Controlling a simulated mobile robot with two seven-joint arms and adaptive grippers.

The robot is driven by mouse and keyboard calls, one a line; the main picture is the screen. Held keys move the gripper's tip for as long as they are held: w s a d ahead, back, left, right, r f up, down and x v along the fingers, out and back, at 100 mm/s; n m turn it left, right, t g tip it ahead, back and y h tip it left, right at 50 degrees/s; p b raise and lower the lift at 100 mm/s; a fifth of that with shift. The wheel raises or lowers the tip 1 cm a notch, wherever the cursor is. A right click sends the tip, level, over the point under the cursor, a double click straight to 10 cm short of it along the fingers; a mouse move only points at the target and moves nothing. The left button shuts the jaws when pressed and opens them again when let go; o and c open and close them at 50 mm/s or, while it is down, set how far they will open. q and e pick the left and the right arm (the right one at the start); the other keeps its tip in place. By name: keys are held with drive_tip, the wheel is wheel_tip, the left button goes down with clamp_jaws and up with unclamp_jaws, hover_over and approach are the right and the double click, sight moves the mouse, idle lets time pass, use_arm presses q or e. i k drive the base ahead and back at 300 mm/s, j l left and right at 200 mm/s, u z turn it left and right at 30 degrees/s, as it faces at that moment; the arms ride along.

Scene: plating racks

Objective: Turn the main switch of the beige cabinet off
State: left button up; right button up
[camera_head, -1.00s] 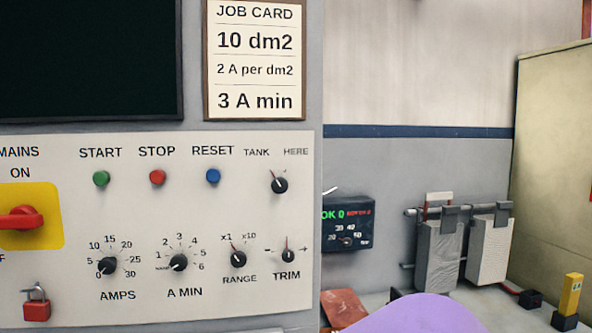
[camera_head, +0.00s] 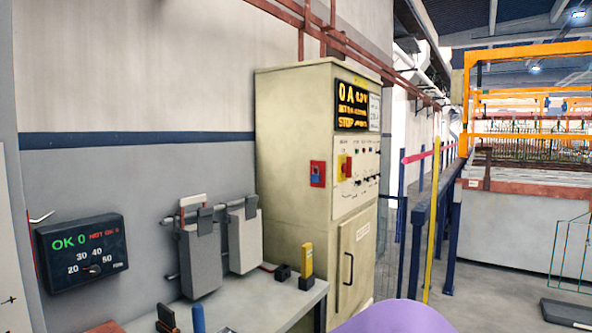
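A small red and blue item (camera_head: 317,174) is on the cabinet's near side. Neither of my grippers is in view.
A grey bench (camera_head: 285,305) with a yellow-and-black tool (camera_head: 306,262) lies between me and the cabinet. A dark meter box (camera_head: 82,252) hangs on the left wall. Blue posts and a yellow post (camera_head: 432,220) stand right of the cabinet. Open floor (camera_head: 480,290) shows at right.

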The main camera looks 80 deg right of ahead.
sight(347, 168)
drive_tip(key=z, duration=3)
drive_tip(key=i+l, duration=1.2)
drive_tip(key=i, duration=0.2)
